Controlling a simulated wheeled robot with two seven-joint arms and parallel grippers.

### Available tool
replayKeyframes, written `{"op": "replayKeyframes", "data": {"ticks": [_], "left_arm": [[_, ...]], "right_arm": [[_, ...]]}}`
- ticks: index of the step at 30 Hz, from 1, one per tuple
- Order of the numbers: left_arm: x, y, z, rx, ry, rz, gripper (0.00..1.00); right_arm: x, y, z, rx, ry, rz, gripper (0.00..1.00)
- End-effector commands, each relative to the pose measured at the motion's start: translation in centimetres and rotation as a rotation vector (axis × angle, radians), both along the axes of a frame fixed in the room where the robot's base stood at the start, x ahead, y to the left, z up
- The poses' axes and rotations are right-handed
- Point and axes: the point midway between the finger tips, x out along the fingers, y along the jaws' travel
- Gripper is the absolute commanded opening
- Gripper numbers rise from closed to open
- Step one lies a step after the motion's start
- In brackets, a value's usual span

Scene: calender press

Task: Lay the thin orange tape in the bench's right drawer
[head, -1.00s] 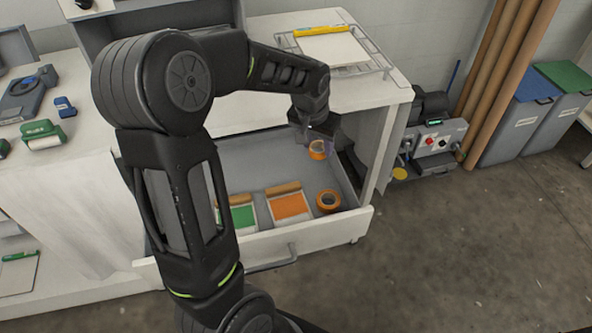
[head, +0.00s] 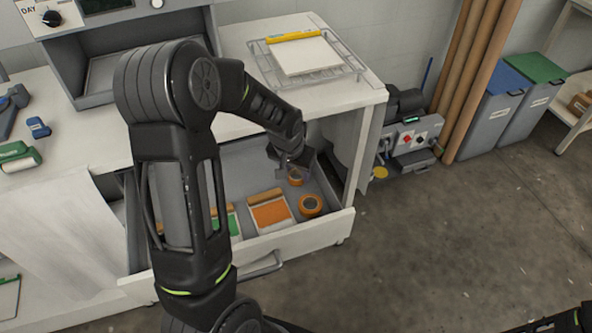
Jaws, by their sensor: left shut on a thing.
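The bench's right drawer (head: 325,224) is pulled out. My left gripper (head: 292,166) reaches down into its back right part and is shut on an orange tape roll (head: 295,180). The roll is low inside the drawer; I cannot tell whether it touches the floor. A second orange tape roll (head: 311,206) lies in the drawer's front right corner, just in front of the held one. My right gripper does not show clearly; only dark parts of mine show at the bottom right.
An orange pad (head: 270,213) and a green pad (head: 233,222), partly behind my arm, lie in the drawer. A wire rack (head: 350,62) with a white sheet and yellow tool stands on the bench top. A grey machine (head: 410,140) stands right of the bench.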

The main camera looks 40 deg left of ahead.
Motion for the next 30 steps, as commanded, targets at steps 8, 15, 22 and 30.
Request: {"op": "replayKeyframes", "data": {"ticks": [8, 15, 22, 30], "left_arm": [[0.02, 0.02, -0.20, 0.000, -0.001, 0.000, 0.06], [0.02, 0.02, -0.21, 0.000, -0.001, 0.000, 0.58], [0.02, 0.02, -0.21, 0.000, -0.001, 0.000, 0.65], [-0.03, 0.02, 0.55, 0.001, -0.003, 0.000, 0.65]], "right_arm": [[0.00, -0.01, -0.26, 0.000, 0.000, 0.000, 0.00], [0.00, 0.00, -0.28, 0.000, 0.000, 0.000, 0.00], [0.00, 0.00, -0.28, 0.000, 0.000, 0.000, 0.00], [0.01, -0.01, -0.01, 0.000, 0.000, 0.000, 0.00]]}}
